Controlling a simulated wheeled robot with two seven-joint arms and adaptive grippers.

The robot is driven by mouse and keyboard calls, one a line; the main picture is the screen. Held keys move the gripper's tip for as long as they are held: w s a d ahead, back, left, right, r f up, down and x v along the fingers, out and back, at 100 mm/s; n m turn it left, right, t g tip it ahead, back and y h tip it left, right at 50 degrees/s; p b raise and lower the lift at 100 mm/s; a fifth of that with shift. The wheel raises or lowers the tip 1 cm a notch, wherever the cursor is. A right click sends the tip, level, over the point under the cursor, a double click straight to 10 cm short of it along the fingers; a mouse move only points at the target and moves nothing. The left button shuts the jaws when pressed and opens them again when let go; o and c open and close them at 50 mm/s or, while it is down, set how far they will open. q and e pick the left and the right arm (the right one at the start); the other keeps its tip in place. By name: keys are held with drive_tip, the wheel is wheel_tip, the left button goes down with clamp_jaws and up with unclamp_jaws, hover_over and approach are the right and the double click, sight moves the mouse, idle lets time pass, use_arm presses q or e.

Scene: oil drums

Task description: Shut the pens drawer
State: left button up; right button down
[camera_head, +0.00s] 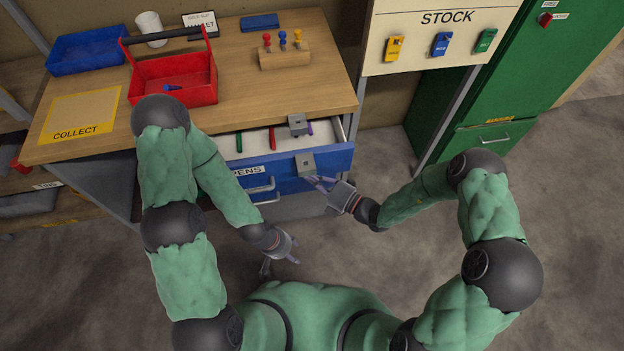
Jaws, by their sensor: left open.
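The pens drawer (329,159) has a blue front with a white PENS label and stands pulled out below the wooden tabletop. A green pen (239,142), a red pen (272,138) and a purple item lie inside it. My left gripper (283,258) is open and empty, low in front of the drawer and apart from it. My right gripper (319,184) is close to the right part of the drawer front, by a grey block (304,163). I cannot tell whether it touches, or whether its fingers are open or shut.
On the workbench (236,85) are a red tote (172,82), a blue tray (88,50), a white cup (150,28) and a wooden block (285,60) with coloured pegs. A green cabinet (460,90) stands at right. The floor between is clear.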

sight(304, 145)
idle(0.3)
drive_tip(key=w+a, duration=0.1)
drive_tip(key=w, duration=0.2)
drive_tip(key=w+a, duration=0.1)
drive_tip(key=w, duration=0.3)
drive_tip(key=w+a, duration=0.1)
drive_tip(key=w, duration=0.3)
drive_tip(key=shift+w+a+f, duration=0.1)
drive_tip(key=shift+w+a, duration=0.05)
drive_tip(key=shift+w, duration=0.1)
drive_tip(key=shift+w+a, duration=0.1)
drive_tip(key=shift+w, duration=0.2)
drive_tip(key=shift+w+r, duration=0.1)
drive_tip(key=shift+r, duration=0.1)
